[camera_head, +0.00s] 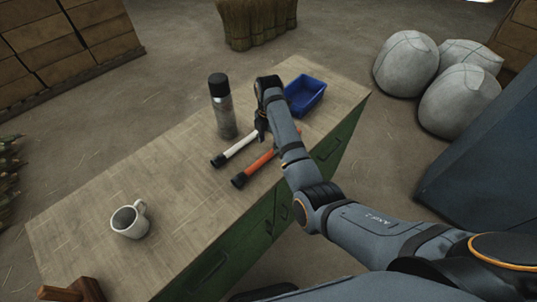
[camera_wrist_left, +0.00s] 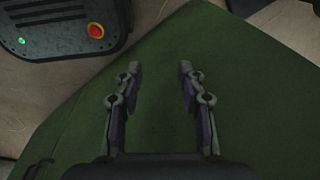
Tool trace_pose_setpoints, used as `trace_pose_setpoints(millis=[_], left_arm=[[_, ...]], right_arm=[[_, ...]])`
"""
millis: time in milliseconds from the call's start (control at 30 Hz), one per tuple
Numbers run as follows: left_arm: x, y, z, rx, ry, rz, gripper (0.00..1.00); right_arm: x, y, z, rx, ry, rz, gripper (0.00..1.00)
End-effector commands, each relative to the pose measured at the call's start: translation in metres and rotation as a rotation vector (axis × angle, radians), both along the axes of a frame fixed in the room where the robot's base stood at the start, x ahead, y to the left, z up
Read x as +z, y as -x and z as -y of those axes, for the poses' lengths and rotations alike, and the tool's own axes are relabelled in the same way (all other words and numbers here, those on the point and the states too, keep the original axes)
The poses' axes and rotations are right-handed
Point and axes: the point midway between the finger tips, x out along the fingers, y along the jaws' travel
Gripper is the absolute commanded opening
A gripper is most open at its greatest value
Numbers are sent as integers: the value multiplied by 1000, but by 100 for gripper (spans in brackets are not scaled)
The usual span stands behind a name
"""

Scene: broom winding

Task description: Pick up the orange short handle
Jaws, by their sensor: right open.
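The orange short handle (camera_head: 260,163) lies on the wooden tabletop, with a black end towards the front left. My right forearm crosses above it and hides part of it. A white handle (camera_head: 238,147) with a black end lies beside it, to its left. My right gripper (camera_head: 261,127) is open, pointing down near the far end of the white handle; whether it touches either handle I cannot tell. My left gripper (camera_wrist_left: 158,75) shows only in the left wrist view, open and empty, in front of a green surface.
A spray can (camera_head: 222,110) stands left of my right gripper, and a blue bin (camera_head: 306,92) sits behind right. A white mug (camera_head: 130,221) stands on the front left of the table (camera_head: 190,195). The table between mug and handles is clear.

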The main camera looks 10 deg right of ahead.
Motion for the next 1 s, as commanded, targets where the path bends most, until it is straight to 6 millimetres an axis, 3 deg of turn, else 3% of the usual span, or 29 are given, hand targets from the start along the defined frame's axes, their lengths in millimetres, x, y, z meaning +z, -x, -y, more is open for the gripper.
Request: trace_pose_setpoints(millis=[167, 400, 667, 1000], left_arm=[[9, 2, 0, 0, 0, -3, 40], [18, 4, 0, 0, 0, -6, 40], [17, 4, 0, 0, 0, -6, 40], [17, 4, 0, 0, 0, -6, 40]], right_arm=[[-10, 3, 0, 0, 0, -4, 56], [-48, 5, 1, -1, 2, -3, 56], [-53, 5, 1, -2, 1, 1, 56], [-52, 5, 1, -1, 1, 1, 9]])
